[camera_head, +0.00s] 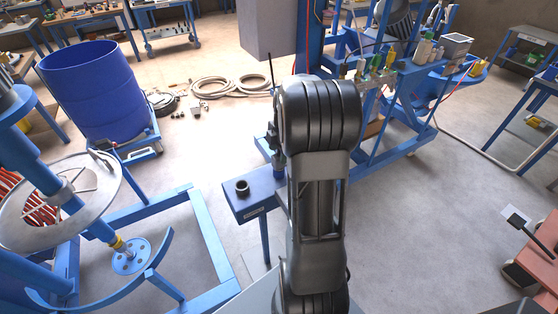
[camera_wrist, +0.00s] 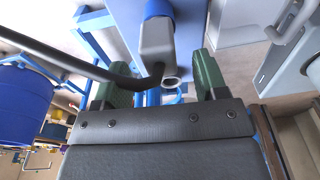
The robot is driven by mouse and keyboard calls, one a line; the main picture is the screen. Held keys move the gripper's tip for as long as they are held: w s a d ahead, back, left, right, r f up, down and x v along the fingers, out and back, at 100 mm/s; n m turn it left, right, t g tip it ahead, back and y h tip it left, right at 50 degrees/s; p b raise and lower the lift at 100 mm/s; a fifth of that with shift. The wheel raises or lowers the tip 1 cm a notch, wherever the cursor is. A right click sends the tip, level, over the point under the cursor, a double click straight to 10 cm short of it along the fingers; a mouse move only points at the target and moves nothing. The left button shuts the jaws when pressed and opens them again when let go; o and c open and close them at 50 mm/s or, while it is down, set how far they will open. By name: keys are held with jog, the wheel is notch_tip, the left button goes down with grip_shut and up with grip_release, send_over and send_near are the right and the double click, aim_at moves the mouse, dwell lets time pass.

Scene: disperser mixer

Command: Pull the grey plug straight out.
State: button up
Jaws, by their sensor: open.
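In the wrist view the grey plug (camera_wrist: 157,42) sits against a round blue socket (camera_wrist: 158,9) on a blue-grey surface. A thick black cable (camera_wrist: 70,62) bends away from the plug to the left. My gripper (camera_wrist: 160,62) is open, with its two green fingers on either side of the plug. Gaps show between the plug and both fingers; I see no contact. In the head view my black arm (camera_head: 318,190) covers most of the gripper, and I cannot make out the plug there.
A small blue table (camera_head: 265,202) with a dark ring (camera_head: 242,187) stands beside my arm. A blue drum (camera_head: 95,92) and a blue frame (camera_head: 205,235) are on the left. Grey floor (camera_head: 430,215) is clear at right.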

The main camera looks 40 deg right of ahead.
aim_at(278, 162)
jog(key=shift+a+f, duration=0.2)
jog(key=shift+f, duration=1.05)
jog(key=shift+a+f, duration=0.15)
jog(key=shift+f, duration=1.1)
jog(key=c, duration=1.1)
jog(key=shift+r, duration=0.15)
jog(key=shift+r+p, duration=2)
jog(key=shift+r, duration=0.9)
jog(key=shift+r, duration=0.1)
jog(key=shift+r+p, duration=1.25)
jog(key=shift+r, duration=0.65)
